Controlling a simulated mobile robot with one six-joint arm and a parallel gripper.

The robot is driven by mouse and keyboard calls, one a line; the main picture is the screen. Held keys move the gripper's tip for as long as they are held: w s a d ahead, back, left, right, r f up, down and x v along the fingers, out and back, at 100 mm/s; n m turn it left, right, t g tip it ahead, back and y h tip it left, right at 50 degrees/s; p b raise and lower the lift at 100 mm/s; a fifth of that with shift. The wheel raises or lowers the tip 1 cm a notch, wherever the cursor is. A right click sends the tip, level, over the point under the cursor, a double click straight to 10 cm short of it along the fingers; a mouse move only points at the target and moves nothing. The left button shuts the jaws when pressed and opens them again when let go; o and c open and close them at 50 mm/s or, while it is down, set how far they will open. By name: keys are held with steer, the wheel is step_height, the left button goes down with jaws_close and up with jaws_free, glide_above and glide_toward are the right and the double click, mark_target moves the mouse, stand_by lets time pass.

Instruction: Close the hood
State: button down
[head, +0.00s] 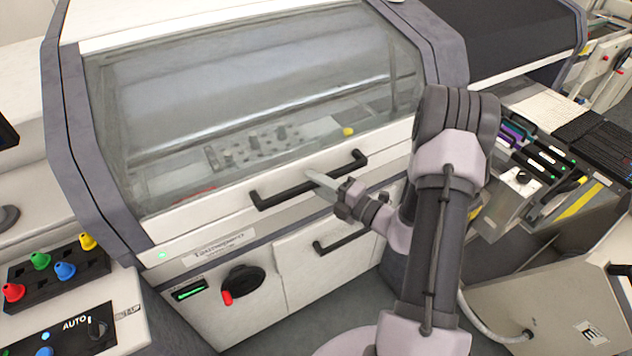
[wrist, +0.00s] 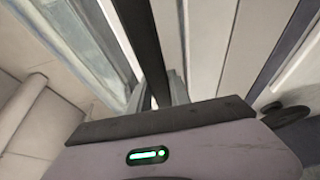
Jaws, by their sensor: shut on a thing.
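The hood (head: 250,95) is a large clear window in a white frame on the front of the machine. It is down, with its lower edge at the white front panel; I cannot tell whether a small gap is left. Its black bar handle (head: 285,194) runs along the lower frame. My gripper (head: 322,181) is shut on the handle near its middle. In the wrist view the dark handle bar (wrist: 139,35) runs down between the fingers of my gripper (wrist: 162,90). The fingertips are partly hidden by the gripper body.
Below the hood is a white door with a black handle (head: 342,238), and a black rotary switch with a red end (head: 242,282). A button box (head: 60,265) stands at the left. At the right are a slotted rack (head: 535,155) and a keyboard (head: 600,140).

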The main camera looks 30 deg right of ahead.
steer(key=s+r+p, duration=0.4)
steer(key=r+p, duration=0.3)
steer(key=p, duration=0.2)
steer(key=shift+r+g, duration=0.2)
steer(key=shift+g, duration=0.1)
steer(key=c, duration=1.2)
jaws_free()
steer(key=shift+d, duration=0.1)
steer(key=p+v, duration=0.2)
steer(key=v, duration=1.5)
steer(key=shift+s+r, duration=0.2)
